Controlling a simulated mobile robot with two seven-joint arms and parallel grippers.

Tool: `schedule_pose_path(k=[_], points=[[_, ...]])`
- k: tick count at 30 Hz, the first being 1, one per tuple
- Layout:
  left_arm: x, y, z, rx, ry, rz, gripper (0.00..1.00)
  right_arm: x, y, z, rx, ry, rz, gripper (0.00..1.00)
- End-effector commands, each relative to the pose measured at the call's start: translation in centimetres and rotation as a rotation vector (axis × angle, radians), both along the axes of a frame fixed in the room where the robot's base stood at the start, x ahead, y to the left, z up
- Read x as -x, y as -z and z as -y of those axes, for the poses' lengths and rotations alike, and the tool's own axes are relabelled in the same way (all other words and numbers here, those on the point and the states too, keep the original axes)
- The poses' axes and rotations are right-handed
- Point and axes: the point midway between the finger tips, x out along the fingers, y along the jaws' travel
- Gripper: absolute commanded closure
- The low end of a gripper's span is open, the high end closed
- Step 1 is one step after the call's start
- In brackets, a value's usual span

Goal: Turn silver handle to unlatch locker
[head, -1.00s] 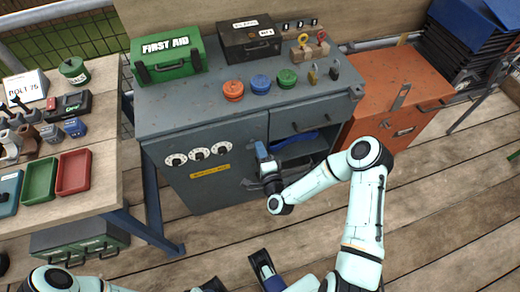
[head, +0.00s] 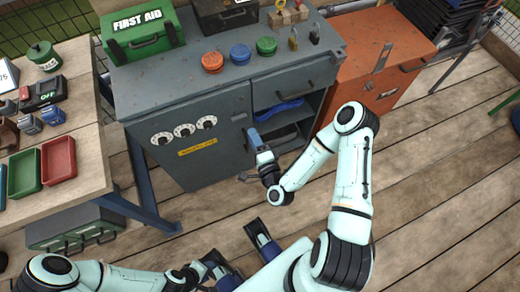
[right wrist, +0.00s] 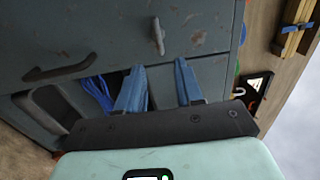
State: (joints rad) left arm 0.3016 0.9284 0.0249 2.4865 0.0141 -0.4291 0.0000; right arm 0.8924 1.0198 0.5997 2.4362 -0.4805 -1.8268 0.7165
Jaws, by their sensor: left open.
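The silver handle (right wrist: 158,36) sits on the grey locker's door (right wrist: 215,35) in the right wrist view. It stands just beyond my right gripper (right wrist: 158,80), whose blue fingers are apart with nothing between them. No finger touches the handle. In the head view my right gripper (head: 255,140) is in front of the grey locker (head: 215,165), near the door's right edge beside the open shelf. My left gripper (head: 237,250) is open and empty at the bottom of the head view, away from the locker.
A dark pull bar (right wrist: 60,68) is lower on the door. A blue item (head: 277,111) lies in the open compartment. An orange chest (head: 378,70) stands to the right, and a wooden table (head: 85,150) with trays to the left. Floor in front is free.

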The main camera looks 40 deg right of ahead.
Motion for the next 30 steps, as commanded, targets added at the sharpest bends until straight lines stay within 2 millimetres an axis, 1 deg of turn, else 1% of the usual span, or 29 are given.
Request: schedule_pose_path(k=[1, 3, 5, 6, 10, 15, 30], points=[[0.0, 0.0, 0.0, 0.0, 0.0, 0.0, 0.57, 1.2, 0.1, -0.3, -0.003, -0.001, -0.004, 0.64], [0.0, 0.1, 0.0, 0.0, 0.0, 0.0, 0.57, 2.5, 0.1, -0.6, -0.003, -0.001, -0.004, 0.64], [0.0, 0.1, 0.0, 0.0, 0.0, 0.001, 0.57, 3.5, 0.0, -0.8, -0.004, 0.0, -0.003, 0.64], [0.1, -0.4, 0.0, 0.001, 0.001, -0.002, 0.57, 4.0, 0.0, -1.0, -0.004, 0.0, -0.003, 0.64], [0.3, -0.8, 0.0, 0.002, 0.002, -0.01, 0.57, 5.2, -0.1, -1.3, -0.002, 0.001, -0.001, 0.64], [0.4, -0.8, 0.0, 0.002, 0.003, -0.013, 0.57, 5.7, 0.0, -1.3, 0.0, 0.002, 0.001, 0.64], [0.4, -0.8, 0.0, 0.001, 0.003, -0.012, 0.57, 5.6, 0.0, -1.4, 0.001, -0.003, -0.002, 0.64]])
